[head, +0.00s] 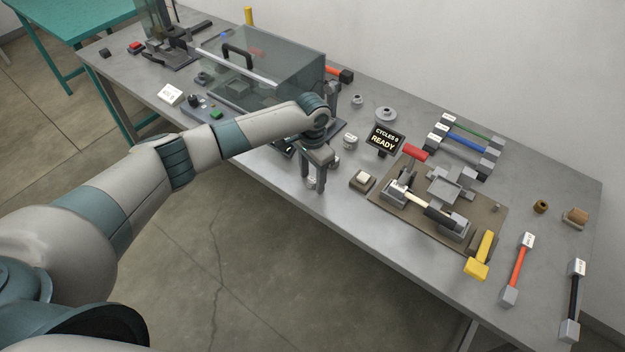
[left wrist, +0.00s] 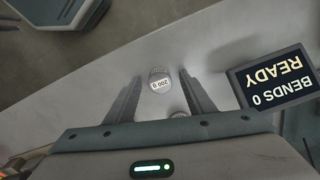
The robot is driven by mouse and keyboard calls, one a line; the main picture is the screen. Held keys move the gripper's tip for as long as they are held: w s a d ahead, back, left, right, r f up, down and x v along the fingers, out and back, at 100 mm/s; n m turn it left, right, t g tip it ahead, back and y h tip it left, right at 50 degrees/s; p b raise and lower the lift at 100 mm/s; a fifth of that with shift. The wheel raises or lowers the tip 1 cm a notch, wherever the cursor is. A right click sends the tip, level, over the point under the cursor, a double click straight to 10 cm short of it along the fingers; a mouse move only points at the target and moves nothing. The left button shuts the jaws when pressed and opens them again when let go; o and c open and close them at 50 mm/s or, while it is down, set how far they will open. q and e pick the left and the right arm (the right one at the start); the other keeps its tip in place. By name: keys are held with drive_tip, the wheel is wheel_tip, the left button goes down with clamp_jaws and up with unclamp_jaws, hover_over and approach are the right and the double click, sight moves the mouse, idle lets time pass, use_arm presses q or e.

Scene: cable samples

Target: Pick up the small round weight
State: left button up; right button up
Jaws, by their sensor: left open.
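A small round grey weight (left wrist: 158,78) with a white label reading 200 g stands on the table in the left wrist view. It shows between and just beyond the fingertips of my left gripper (left wrist: 157,75). In the head view the left gripper (head: 314,184) points down near the table's front edge, with its fingers apart. The weight (head: 310,182) is partly hidden there by the fingers. I cannot tell how high the fingertips are above the table. My right gripper is in neither view.
Another round weight (head: 350,141) stands behind the gripper, beside a small display (head: 385,139). A button box (head: 362,181) and a brown board with a fixture (head: 400,212) lie to the right. A clear-covered box (head: 290,70) stands behind my arm.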

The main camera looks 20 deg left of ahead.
sight(312, 179)
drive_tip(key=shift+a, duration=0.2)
use_arm(q)
clamp_jaws()
drive_tip(key=shift+r, duration=0.1)
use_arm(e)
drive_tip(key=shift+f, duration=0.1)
